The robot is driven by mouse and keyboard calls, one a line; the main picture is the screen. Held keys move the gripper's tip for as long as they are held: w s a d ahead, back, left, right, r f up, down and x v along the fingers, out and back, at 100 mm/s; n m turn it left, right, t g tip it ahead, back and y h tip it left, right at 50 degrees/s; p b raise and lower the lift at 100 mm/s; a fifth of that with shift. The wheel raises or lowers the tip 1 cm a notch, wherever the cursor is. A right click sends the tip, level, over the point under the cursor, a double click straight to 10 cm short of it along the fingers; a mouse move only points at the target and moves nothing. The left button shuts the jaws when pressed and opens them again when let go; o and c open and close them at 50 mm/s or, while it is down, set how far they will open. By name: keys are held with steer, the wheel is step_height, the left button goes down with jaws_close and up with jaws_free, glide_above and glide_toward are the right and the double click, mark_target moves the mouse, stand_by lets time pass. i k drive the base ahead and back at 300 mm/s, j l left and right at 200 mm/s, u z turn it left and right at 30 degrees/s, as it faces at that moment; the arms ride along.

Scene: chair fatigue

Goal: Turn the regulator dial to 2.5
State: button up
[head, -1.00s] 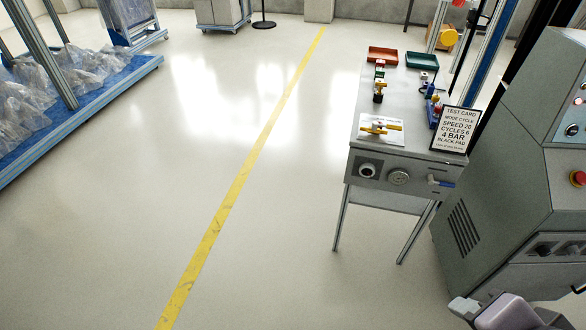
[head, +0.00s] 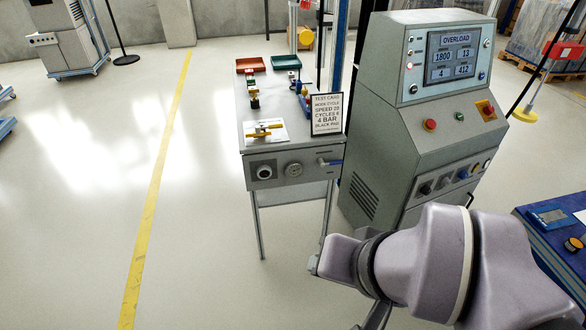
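A valve with a blue lever (head: 330,162) is at the panel's right end. Parts of my arm fill the lower right of the head view, in front of the bench and cabinet. My gripper's fingers are not visible. Nothing of mine visibly touches the dials.
A grey control cabinet (head: 370,165) stands right of the bench; its screen (head: 451,56) reads OVERLOAD. A test card (head: 326,114) on the bench lists 4 BAR. Red (head: 250,64) and green (head: 285,62) trays sit at the back. A blue table (head: 545,243) is far right.

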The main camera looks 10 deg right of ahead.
mark_target(264, 171)
steer(key=i+j, duration=0.3)
steer(key=j, duration=0.15)
steer(key=i+j, duration=0.65)
steer(key=j, duration=0.25)
